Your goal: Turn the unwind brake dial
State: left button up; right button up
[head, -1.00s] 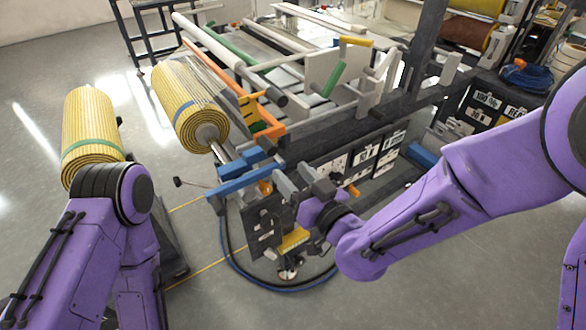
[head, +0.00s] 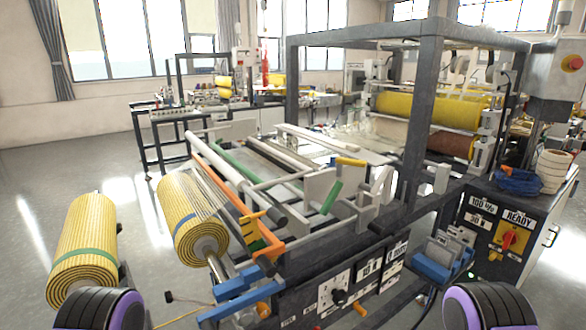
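A dark round knob (head: 338,296) sits on a white panel on the front side of the laminating machine, low in the middle of the head view. It appears to be the brake dial, but its label is too small to read. A yellow mesh roll (head: 190,222) is on the unwind shaft (head: 215,268) to the left of it. My two arms show only as purple and black joints at the bottom left and bottom right. Both grippers are below the picture, so their state and contact are hidden.
Blue shaft supports (head: 240,295) and an orange bar (head: 225,190) jut out near the knob. A control cabinet (head: 500,235) marked READY, with a red and yellow switch, is at the right. Open grey floor lies at the left.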

aim_at(339, 298)
jog(key=u, duration=0.55)
jog(key=k, duration=1.3)
jog(key=z, duration=0.1)
jog(key=i, duration=0.65)
jog(key=z, duration=1.45)
jog(key=i, duration=0.4)
jog(key=z, duration=0.15)
